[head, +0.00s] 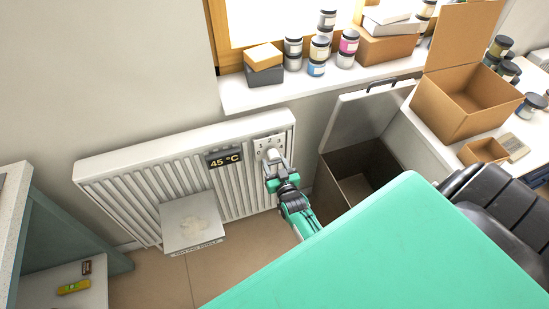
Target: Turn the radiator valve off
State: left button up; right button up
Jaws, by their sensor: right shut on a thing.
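The white radiator (140,190) stands against the wall at left centre. A dark display (224,157) on it reads 45 °C. The radiator valve's white plate (262,143), with dial marks, is at the radiator's upper right end. My right gripper (272,158) is at this plate, shut on the valve's knob, which the gripper mostly hides. The knob's exact angle cannot be told. My green and black right arm reaches up to it from the lower right. My left gripper is not in view.
An open-lidded bin (365,180) is right of my arm. Jars and boxes line the windowsill (250,97). Bare floor (240,255) shows below the radiator.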

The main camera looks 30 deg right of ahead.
jog(key=shift+n, duration=1)
jog(key=shift+a+n, duration=0.1)
jog(key=shift+n, duration=0.2)
jog(key=o, duration=0.9)
jog(key=shift+s+f, duration=0.1)
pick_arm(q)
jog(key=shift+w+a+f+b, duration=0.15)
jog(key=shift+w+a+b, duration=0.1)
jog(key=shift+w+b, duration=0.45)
pick_arm(e)
jog(key=v, duration=1.3)
jog(key=shift+s, duration=0.3)
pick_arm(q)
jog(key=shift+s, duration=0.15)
